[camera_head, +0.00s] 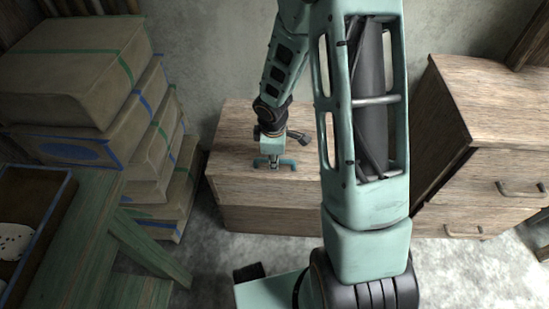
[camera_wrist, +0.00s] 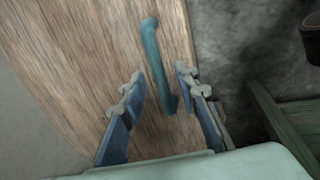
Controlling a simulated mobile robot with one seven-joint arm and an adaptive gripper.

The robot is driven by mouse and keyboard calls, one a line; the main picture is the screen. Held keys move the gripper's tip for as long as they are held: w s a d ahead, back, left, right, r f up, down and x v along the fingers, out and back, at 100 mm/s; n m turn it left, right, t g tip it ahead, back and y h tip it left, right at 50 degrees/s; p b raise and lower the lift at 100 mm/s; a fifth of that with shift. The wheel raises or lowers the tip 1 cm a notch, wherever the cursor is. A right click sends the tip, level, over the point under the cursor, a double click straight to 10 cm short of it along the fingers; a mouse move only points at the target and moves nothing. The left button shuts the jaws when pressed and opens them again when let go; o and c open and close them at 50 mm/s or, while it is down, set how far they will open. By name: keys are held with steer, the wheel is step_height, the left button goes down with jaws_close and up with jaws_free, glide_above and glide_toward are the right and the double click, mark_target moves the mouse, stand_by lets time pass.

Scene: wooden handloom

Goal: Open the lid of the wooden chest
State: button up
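The wooden chest (camera_head: 265,220) stands against the wall in the head view, partly hidden behind my arm. Its lid (camera_head: 232,145) lies flat and looks closed. A teal bar handle (camera_wrist: 154,60) sits on the wood in the wrist view; it also shows near the lid's front edge in the head view (camera_head: 288,163). My gripper (camera_head: 272,160) is over the handle. In the wrist view my gripper (camera_wrist: 160,84) is open, its fingers apart on either side of the handle's lower part. I cannot tell whether either finger touches it.
Stacked boxes (camera_head: 85,75) stand left of the chest, with a green wooden bench (camera_head: 90,235) in front of them. A wooden drawer cabinet (camera_head: 495,150) stands to the right. Bare concrete floor (camera_head: 215,265) lies in front of the chest.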

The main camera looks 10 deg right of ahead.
steer(key=shift+c, duration=0.6)
jaws_close()
steer(key=shift+r, duration=0.1)
